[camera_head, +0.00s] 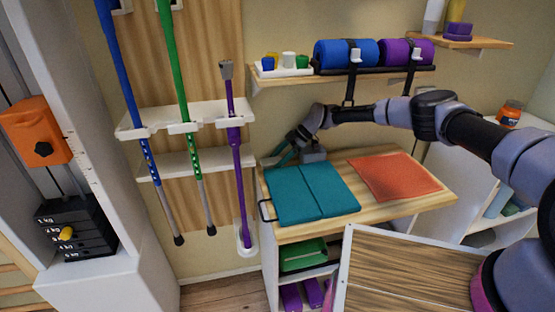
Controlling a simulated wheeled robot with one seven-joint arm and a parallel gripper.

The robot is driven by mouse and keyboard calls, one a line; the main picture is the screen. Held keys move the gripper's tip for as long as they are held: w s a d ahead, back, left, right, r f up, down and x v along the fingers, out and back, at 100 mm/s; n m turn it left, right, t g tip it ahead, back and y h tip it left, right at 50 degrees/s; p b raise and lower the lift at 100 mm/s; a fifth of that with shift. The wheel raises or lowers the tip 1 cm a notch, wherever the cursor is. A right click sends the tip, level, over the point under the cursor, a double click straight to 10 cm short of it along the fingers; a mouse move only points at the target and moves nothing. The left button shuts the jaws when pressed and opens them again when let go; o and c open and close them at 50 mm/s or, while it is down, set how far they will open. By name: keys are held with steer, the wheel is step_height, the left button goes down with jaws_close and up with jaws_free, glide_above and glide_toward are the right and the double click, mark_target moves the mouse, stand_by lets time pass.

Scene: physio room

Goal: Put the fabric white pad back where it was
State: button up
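I cannot make out a fabric white pad in this view. My gripper (284,154) is at the back left of the wooden-topped cabinet (424,203), close to the wall and just behind a teal folded mat (290,196). It is small and seen from the side, so I cannot tell whether its fingers are open or shut, or whether they hold anything. A small grey object (314,154) shows beside it at the mat's back edge. A flat orange-red cloth (395,176) lies on the right part of the top.
A wall shelf (270,80) with a blue roll (345,53) and a purple roll (406,52) is above the cabinet. Blue, green and purple poles (240,170) hang in a rack at left. A wood-patterned panel with a white rim (346,258) is in the foreground.

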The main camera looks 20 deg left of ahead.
steer(key=v, duration=0.7)
steer(key=shift+d+r, duration=0.1)
steer(key=shift+r, duration=0.1)
steer(key=shift+d, duration=0.15)
